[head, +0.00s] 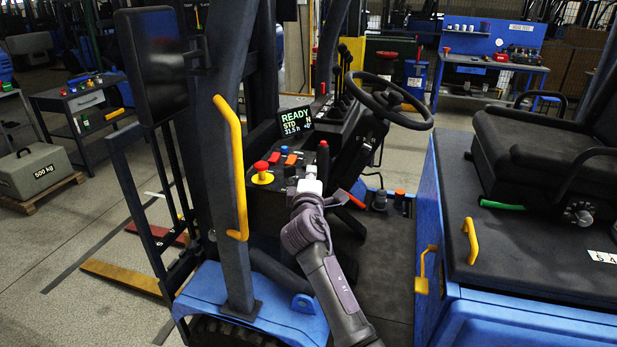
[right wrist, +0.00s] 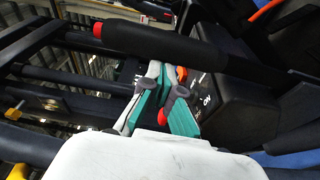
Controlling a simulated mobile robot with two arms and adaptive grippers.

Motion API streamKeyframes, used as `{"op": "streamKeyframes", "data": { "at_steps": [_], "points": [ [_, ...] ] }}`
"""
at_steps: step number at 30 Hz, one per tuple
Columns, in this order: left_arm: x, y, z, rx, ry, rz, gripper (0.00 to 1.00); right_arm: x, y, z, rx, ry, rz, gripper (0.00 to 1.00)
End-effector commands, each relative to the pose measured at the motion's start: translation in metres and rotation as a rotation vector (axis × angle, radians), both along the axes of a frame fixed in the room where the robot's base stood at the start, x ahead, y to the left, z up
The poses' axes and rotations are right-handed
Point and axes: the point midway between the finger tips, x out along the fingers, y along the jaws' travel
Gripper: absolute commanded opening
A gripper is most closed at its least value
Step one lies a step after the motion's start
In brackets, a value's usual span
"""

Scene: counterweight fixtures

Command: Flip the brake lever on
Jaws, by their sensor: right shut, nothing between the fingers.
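A black lever with a red tip, which looks like the brake lever (head: 323,162), stands steeply on the forklift's console beside the steering column. In the right wrist view the lever (right wrist: 165,42) crosses the upper middle, its red end to the left. My right gripper (head: 311,170) is at the console, just left of the lever in the head view. Its teal-padded fingers (right wrist: 163,98) are shut and empty, close to the lever; whether they touch it I cannot tell. The lever's base is partly hidden. My left gripper is not in view.
A red mushroom button (head: 261,167) on a yellow base, a lit display (head: 296,121) and the steering wheel (head: 388,99) surround the console. A yellow grab handle (head: 233,165) stands left. The seat (head: 540,140) is right. Dark floor between console and seat is mostly open.

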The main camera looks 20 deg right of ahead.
Motion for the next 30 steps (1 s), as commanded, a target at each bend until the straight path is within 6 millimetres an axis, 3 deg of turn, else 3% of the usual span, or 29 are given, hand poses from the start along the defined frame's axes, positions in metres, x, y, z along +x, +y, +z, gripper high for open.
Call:
{"op": "streamKeyframes", "data": {
  "at_steps": [11,30],
  "points": [
    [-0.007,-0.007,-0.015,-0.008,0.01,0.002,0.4,-0.011,-0.021,-0.005,0.087,-0.056,-0.013,0.0],
    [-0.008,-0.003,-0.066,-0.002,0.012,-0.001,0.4,-0.06,-0.092,-0.033,0.438,-0.293,-0.007,0.0]
  ]
}}
